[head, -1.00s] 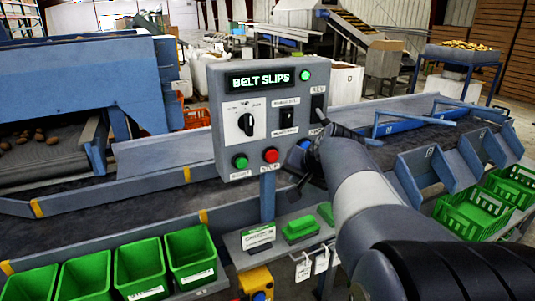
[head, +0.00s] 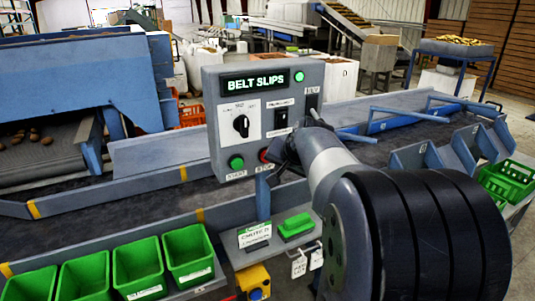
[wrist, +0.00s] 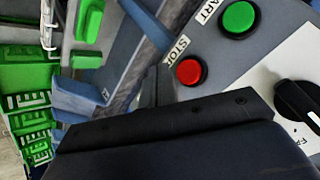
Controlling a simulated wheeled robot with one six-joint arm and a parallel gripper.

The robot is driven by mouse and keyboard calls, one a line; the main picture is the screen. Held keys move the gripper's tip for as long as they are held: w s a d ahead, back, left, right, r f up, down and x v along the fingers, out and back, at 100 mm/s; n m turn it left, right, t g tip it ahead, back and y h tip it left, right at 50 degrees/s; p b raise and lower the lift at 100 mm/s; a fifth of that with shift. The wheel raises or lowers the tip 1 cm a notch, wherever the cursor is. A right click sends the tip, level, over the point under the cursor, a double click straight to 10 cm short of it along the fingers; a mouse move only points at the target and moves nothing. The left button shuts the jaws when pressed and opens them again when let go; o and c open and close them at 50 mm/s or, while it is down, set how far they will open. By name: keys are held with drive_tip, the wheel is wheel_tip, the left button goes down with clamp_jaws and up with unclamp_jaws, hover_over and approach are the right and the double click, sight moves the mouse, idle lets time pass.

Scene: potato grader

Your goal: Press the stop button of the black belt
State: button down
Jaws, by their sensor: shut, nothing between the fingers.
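The grey control box (head: 215,100) stands on a post in front of the black belt (head: 120,208), and its display reads "BELT SLIPS". The red stop button (head: 264,155) is at its lower right, partly covered by my gripper (head: 280,152) in the head view. In the wrist view the stop button (wrist: 187,71) shows whole, labelled STOP, just beyond the dark edge of my gripper (wrist: 160,95). My gripper is shut and empty, close to the button. I cannot tell whether they touch.
The green start button (head: 236,162) is left of the stop button, with a black rotary knob (head: 241,124) and a rocker switch (head: 281,117) above. Green bins (head: 137,268) line the front. A yellow box with a blue button (head: 255,282) is below.

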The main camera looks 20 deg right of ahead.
drive_tip(key=shift+w+p, duration=0.4)
drive_tip(key=shift+w, duration=1.05)
drive_tip(key=shift+a, duration=0.1)
idle(0.9)
drive_tip(key=shift+w, duration=0.4)
drive_tip(key=shift+w+p, duration=0.35)
drive_tip(key=shift+w, duration=0.15)
idle(0.6)
drive_tip(key=shift+s, duration=0.15)
drive_tip(key=shift+s+b, duration=0.45)
drive_tip(key=shift+s, duration=0.3)
drive_tip(key=shift+s, duration=0.1)
